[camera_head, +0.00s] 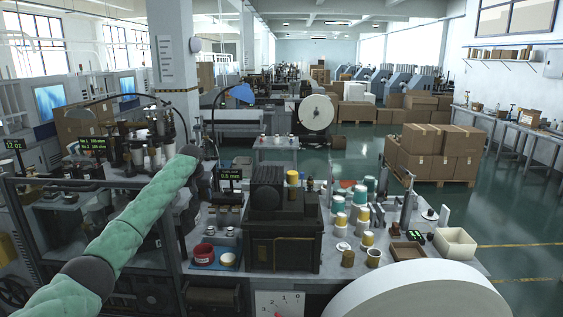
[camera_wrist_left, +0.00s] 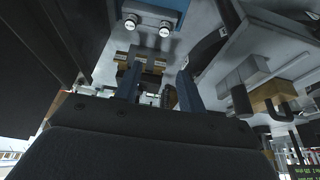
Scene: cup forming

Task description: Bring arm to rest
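My left arm (camera_head: 130,228), in a green padded sleeve, reaches in from the lower left of the head view. It ends beside the dark machine at the bench's left side, where the gripper itself is hard to make out. In the left wrist view, my left gripper (camera_wrist_left: 158,72) shows two blue-grey fingers standing apart. No held thing is seen between them; dark and brass machine parts show behind the gap. My right arm and gripper are not in the head view.
The grey workbench (camera_head: 470,267) carries a dark boxy machine (camera_head: 283,238), several cups, a blue tray (camera_head: 203,262) and a cream bin (camera_head: 455,243). A large white rounded shape (camera_head: 420,292) fills the lower right. Boxes on a pallet (camera_head: 434,155) stand behind, with open floor beside them.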

